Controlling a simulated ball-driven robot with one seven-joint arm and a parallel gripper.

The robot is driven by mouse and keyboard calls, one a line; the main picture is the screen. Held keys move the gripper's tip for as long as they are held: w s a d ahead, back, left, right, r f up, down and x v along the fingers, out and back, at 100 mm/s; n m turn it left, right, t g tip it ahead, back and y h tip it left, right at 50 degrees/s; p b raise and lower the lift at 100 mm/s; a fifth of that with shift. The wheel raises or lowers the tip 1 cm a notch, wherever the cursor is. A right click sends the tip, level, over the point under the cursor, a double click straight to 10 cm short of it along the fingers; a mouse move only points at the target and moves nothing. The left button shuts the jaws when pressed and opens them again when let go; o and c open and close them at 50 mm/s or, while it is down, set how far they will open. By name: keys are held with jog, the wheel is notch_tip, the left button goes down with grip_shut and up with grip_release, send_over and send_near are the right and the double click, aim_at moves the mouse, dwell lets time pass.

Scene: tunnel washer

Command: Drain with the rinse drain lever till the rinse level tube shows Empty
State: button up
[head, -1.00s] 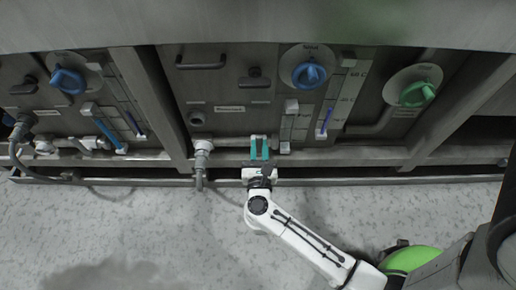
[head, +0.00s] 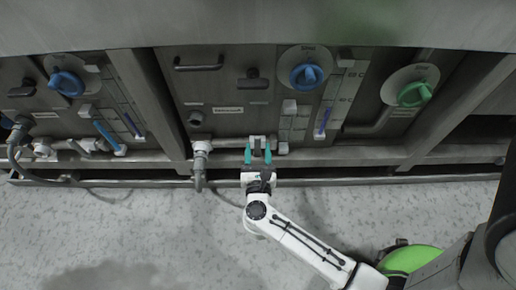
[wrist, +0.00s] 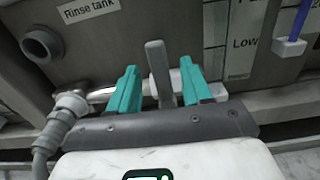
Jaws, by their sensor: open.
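The rinse drain lever (wrist: 158,70) is a grey upright bar in the wrist view, in front of the "Rinse tank" panel. My gripper (wrist: 155,88) is open, with one teal finger on each side of the lever and visible gaps. In the head view my gripper (head: 257,153) is low at the panel's foot. The rinse level tube (head: 287,127) stands to the right of the lever, between white end blocks, with label cards beside it. I see no blue column in it, but cannot read its level surely. A "Low" card (wrist: 244,42) shows in the wrist view.
A pipe fitting with a grey hose (head: 200,160) is left of my gripper. A blue dial (head: 307,76) and a thin blue-purple gauge (head: 323,121) are to the right. A frame rail runs along the bottom. The floor (head: 130,235) in front is clear.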

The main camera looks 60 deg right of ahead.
jog(key=p+v, duration=0.2)
jog(key=v, duration=0.7)
jog(key=shift+s+a, duration=0.25)
jog(key=shift+a, duration=0.05)
